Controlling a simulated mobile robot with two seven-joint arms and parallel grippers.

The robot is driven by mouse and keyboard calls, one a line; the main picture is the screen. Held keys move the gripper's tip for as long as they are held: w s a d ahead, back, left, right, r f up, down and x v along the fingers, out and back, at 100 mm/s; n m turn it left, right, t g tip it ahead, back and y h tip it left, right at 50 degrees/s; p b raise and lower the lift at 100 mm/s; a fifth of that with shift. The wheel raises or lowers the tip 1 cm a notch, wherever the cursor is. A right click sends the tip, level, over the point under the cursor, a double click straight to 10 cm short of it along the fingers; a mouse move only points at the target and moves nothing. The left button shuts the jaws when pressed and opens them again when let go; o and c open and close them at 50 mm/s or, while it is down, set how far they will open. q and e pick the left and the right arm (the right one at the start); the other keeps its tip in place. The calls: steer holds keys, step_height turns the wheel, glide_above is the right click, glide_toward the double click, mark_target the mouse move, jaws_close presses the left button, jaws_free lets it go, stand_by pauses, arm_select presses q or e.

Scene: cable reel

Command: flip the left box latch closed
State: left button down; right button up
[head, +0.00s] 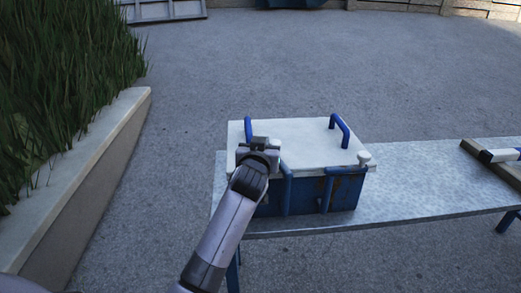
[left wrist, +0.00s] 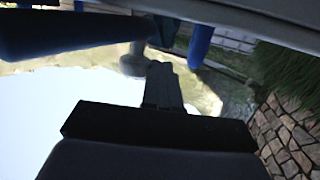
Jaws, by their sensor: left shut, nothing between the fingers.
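A blue box (head: 305,196) with a closed white lid (head: 300,133) stands on a metal bench. Two blue bar latches show on its front: the left latch (head: 287,188) and the right latch (head: 326,190). A dark blue bar (left wrist: 70,35) crosses there, probably the latch. Contact cannot be told. My right gripper is out of view.
A pale knob (head: 364,158) is at the lid's front right corner. A planter wall (head: 90,185) runs at the left.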

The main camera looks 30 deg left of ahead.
arm_select(q)
steer(key=shift+w+d, duration=0.2)
steer(key=shift+w, duration=0.25)
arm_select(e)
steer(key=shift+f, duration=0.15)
arm_select(q)
steer(key=shift+w, duration=0.1)
stand_by(0.8)
stand_by(1.3)
